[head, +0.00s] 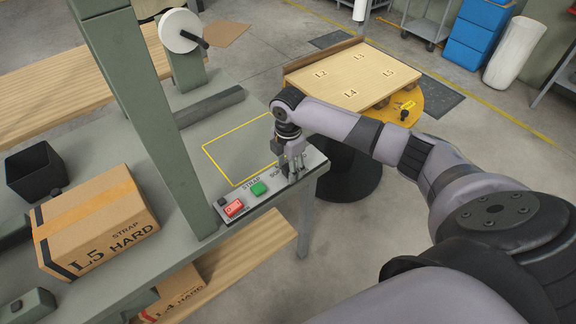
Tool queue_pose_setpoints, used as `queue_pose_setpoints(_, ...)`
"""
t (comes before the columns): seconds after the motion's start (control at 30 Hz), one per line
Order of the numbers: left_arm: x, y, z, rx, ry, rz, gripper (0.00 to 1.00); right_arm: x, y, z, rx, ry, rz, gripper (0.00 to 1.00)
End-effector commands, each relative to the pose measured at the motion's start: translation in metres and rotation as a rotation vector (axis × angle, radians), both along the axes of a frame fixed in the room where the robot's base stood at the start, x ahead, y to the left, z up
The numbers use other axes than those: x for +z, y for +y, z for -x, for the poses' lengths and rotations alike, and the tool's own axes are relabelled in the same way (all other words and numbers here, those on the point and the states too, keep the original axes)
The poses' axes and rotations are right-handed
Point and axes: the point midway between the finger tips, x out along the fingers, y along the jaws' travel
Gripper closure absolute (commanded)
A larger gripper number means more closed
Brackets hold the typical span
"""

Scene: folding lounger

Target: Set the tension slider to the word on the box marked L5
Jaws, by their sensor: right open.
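A brown carton (99,222) marked L5 sits on the grey bench at the left. Its side reads HARD in large letters, with STRAP in smaller letters above. A control panel (222,227) runs along the bench's front edge, with a red button (233,208) and a green button (259,188). Labels STRAP and one starting SO are partly readable. My right gripper (291,175) points down at the panel's right end, open. It hides that part of the panel, so I cannot make out the slider or its setting. My left gripper is not in view.
A green-grey upright post (148,110) stands between the carton and the panel. A yellow outline (207,157) marks clear bench top. A wooden board (345,72) marked L2 to L5 lies on a yellow turntable (413,108) beyond. Another carton (180,297) is below the bench.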

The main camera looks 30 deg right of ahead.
Motion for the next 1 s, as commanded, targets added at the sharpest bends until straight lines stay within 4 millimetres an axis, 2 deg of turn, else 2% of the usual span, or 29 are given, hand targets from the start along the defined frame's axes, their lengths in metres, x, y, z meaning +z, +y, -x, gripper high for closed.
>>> queue_pose_setpoints(0.2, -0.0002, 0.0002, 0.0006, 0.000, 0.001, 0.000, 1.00, -0.0003, 0.0003, 0.0000, 0.000, 0.000, 0.000, 0.56)
queue_pose_setpoints(0.87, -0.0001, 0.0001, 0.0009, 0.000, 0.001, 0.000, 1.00, 0.0002, 0.0003, 0.0000, 0.000, 0.000, -0.001, 1.00)
queue_pose_setpoints(1.0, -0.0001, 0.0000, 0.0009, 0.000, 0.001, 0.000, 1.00, 0.0002, 0.0003, 0.0001, 0.000, 0.001, -0.001, 1.00)
